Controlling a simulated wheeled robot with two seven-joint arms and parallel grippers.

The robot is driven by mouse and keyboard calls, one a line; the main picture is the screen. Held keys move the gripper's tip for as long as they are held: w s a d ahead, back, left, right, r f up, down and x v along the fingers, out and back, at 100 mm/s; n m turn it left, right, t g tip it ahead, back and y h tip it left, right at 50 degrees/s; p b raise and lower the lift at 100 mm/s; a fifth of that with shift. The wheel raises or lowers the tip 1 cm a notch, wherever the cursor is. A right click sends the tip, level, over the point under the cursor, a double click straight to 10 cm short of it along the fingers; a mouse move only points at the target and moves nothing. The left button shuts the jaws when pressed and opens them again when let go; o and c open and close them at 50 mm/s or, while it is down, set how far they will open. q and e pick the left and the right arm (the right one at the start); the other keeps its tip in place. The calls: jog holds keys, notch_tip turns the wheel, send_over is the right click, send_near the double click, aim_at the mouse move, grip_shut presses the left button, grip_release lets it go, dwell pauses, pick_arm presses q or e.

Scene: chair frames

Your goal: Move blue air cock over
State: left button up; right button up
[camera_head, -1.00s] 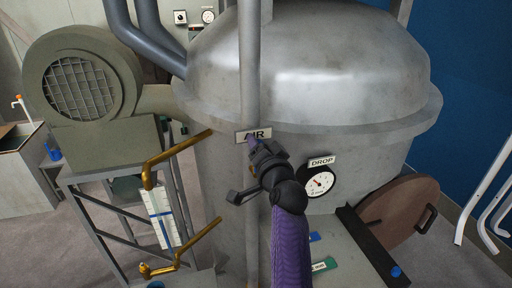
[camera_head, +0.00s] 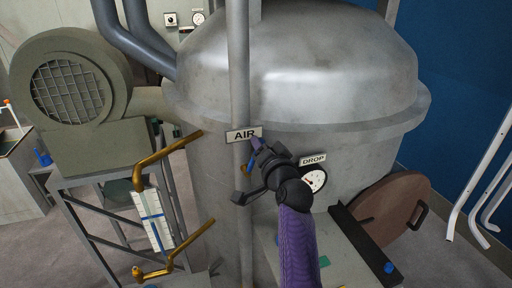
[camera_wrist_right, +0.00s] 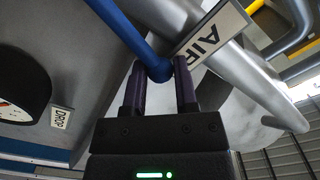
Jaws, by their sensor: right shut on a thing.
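The blue air cock's lever (camera_wrist_right: 128,30) runs down from the top left in the right wrist view, and its rounded end sits between the purple fingers of my right gripper (camera_wrist_right: 158,70). The gripper is shut on it. In the head view my right gripper (camera_head: 256,146) is just below and right of the AIR label (camera_head: 244,135) on the vertical pipe. Only a small blue piece of the cock (camera_head: 249,163) shows there, with the rest hidden behind the gripper. My left gripper is in neither view.
A large metal tank (camera_head: 300,80) stands behind the pipe (camera_head: 238,60). A round gauge (camera_head: 314,180) under a DROP label is to the right of my gripper. Bent brass pipes (camera_head: 165,155) stick out at the left, near a grey blower (camera_head: 75,95).

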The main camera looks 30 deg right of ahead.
jog(key=shift+d+f, duration=0.1)
jog(key=shift+s+d+f+b, duration=0.15)
jog(key=shift+d+f+b, duration=0.15)
jog(key=shift+d, duration=0.2)
jog(key=shift+s+d+f+b, duration=0.1)
jog(key=shift+d+f+b, duration=0.1)
jog(key=shift+d+b, duration=0.2)
jog(key=shift+d, duration=0.1)
jog(key=shift+d+f+b, duration=0.25)
jog(key=shift+f+b, duration=0.2)
jog(key=shift+s+d+f+b, duration=0.2)
jog(key=shift+d+f+b, duration=0.35)
jog(key=shift+r, duration=0.1)
